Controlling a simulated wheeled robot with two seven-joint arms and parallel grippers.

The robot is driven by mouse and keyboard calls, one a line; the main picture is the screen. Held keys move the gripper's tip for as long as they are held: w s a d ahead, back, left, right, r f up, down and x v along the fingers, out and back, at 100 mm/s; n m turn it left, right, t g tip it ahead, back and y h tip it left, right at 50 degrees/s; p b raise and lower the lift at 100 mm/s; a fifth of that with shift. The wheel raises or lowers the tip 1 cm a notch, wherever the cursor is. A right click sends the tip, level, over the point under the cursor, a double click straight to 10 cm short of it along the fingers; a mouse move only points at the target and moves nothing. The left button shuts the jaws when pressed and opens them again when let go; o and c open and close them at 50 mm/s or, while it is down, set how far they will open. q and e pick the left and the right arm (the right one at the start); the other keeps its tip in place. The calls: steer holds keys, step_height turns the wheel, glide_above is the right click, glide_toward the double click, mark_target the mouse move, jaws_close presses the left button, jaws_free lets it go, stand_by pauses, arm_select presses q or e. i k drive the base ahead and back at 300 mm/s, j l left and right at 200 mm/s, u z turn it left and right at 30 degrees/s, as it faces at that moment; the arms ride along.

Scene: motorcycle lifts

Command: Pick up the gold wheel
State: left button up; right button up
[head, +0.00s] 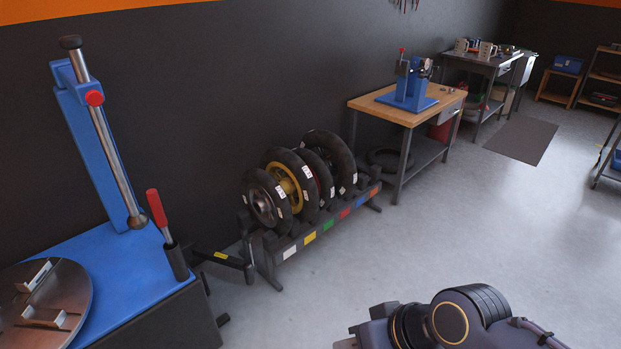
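The gold wheel (283,187) stands upright in a low rack (297,243) against the dark wall. It has a black tyre and a yellow-gold rim, and is second from the left in the row. A grey-rimmed wheel (262,203) in front of it covers part of its left side. A part of my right arm shows at the bottom right, well apart from the rack. Neither gripper's fingertips can be made out in the head view.
More black-tyred wheels (331,160) stand behind the gold one. A blue tyre machine (137,268) with a red-handled lever fills the left. A wooden-topped bench (443,101) with a blue stand (408,97) is beyond the rack. The grey floor (420,240) before the rack is clear.

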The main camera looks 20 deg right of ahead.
mark_target(296, 176)
steer(key=i+l+u, duration=0.3)
steer(key=u, duration=0.15)
steer(key=i+l+u, duration=0.2)
steer(key=l+u, duration=0.25)
steer(key=i+l, duration=0.15)
steer(key=l, duration=0.25)
steer(key=i+l+u, duration=0.1)
steer(key=l, duration=0.25)
steer(key=i+l, duration=0.2)
steer(key=l, duration=0.2)
steer(key=i+l+u, duration=0.1)
steer(key=l, duration=0.3)
steer(key=i+l, duration=0.2)
steer(key=l, duration=0.2)
steer(key=i+l, duration=0.15)
steer(key=l, duration=0.25)
steer(key=i+l+u, duration=0.1)
steer(key=l, duration=0.35)
steer(key=i+l, duration=0.15)
steer(key=l, duration=0.25)
steer(key=u, duration=0.05)
